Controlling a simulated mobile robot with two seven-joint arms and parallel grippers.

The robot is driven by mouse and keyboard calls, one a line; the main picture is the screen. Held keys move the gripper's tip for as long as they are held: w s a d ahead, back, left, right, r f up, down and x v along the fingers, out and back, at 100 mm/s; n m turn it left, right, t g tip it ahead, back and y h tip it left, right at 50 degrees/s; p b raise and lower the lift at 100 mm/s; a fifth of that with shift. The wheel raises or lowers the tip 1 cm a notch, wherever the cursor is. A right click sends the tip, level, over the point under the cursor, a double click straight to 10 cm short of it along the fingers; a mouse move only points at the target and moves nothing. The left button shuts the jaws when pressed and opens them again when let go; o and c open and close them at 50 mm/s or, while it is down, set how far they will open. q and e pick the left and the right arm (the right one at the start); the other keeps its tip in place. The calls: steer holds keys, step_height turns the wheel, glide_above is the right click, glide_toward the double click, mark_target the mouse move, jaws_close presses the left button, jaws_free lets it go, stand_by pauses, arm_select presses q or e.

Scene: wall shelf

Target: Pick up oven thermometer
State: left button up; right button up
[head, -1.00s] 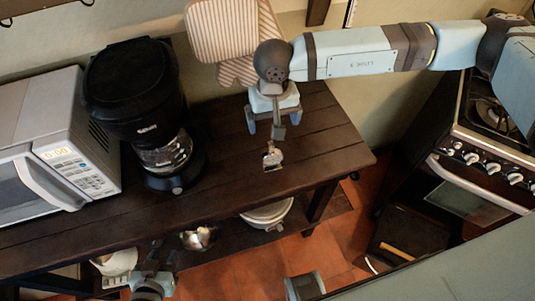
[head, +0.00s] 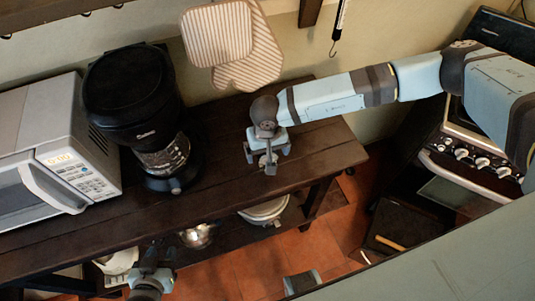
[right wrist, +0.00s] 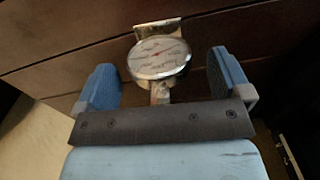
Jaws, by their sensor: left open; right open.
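The oven thermometer (right wrist: 160,57) has a round pale dial with a metal rim and a metal base plate. In the right wrist view it stands on dark wooden boards, between the two blue fingers of my right gripper (right wrist: 164,80). The fingers are spread, with a gap on each side of the dial. In the head view my right gripper (head: 268,155) is low over the right part of the dark wooden table (head: 225,178) and hides most or all of the thermometer. My left gripper (head: 152,258) is open, in front of the table's front edge, away from the thermometer.
A black coffee maker (head: 130,90) and a grey microwave (head: 75,165) stand on the table to the left. Striped cloth mitts (head: 218,35) hang behind. A lower shelf holds a white pot (head: 265,211) and a metal bowl (head: 197,236). A stove (head: 465,165) stands right.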

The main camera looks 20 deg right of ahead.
steer(key=c, duration=1)
steer(key=shift+r, duration=0.15)
